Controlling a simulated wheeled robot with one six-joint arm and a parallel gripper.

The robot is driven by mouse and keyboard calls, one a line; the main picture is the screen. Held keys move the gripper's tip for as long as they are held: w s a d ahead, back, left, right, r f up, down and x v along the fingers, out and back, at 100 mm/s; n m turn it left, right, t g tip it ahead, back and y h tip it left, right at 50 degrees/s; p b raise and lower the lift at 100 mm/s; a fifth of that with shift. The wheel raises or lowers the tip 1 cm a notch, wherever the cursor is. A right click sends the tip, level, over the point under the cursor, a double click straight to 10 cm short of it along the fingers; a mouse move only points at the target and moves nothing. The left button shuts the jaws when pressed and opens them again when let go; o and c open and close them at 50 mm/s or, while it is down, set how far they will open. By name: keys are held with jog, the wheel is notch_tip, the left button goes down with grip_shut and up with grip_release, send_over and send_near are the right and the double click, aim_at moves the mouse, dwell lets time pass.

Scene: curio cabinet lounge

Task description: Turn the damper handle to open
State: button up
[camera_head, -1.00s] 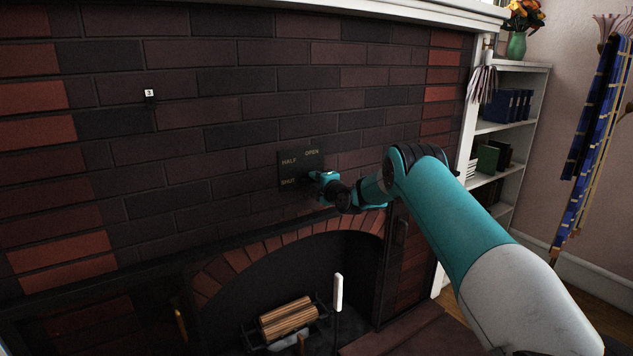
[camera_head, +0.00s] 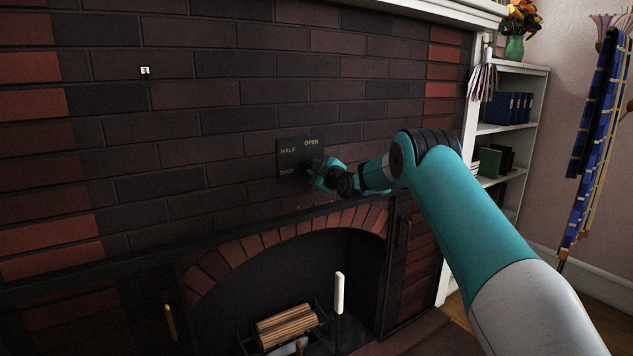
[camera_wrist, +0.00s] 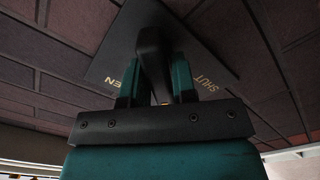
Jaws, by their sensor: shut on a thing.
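The damper plate (camera_head: 291,160) is a dark panel on the brick chimney breast, lettered OPEN, HALF and SHUT in gold. In the head view my gripper (camera_head: 318,172) is at the plate's lower right and covers the handle. In the wrist view the dark damper handle (camera_wrist: 151,50) stands between the two teal fingers of my gripper (camera_wrist: 154,84), which are shut on it. The plate (camera_wrist: 190,45) lies behind, with SHUT to the right of the fingers and part of OPEN to the left. Where the handle points is hard to tell in the head view.
Below is the arched fireplace with logs (camera_head: 286,326) in a grate and a white upright handle (camera_head: 339,293). A small numbered tag (camera_head: 145,71) is on the bricks at left. A white bookshelf (camera_head: 513,128) stands at right beside a hanging blue textile (camera_head: 592,150).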

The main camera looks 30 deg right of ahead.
jog(key=m+b, duration=0.2)
jog(key=m, duration=0.2)
jog(key=shift+d+m+b, duration=0.15)
jog(key=shift+m+b, duration=0.15)
jog(key=m, duration=0.2)
jog(key=m+b, duration=0.1)
jog(key=m, duration=0.2)
jog(key=shift+d+r, duration=0.1)
jog(key=shift+d, duration=0.1)
jog(key=shift+m, duration=0.4)
jog(key=o, duration=0.8)
jog(key=s+b, duration=0.3)
jog(key=s, duration=1.4)
jog(key=shift+s+d+b, duration=0.2)
jog(key=shift+d+b, duration=0.1)
jog(key=shift+b, duration=0.05)
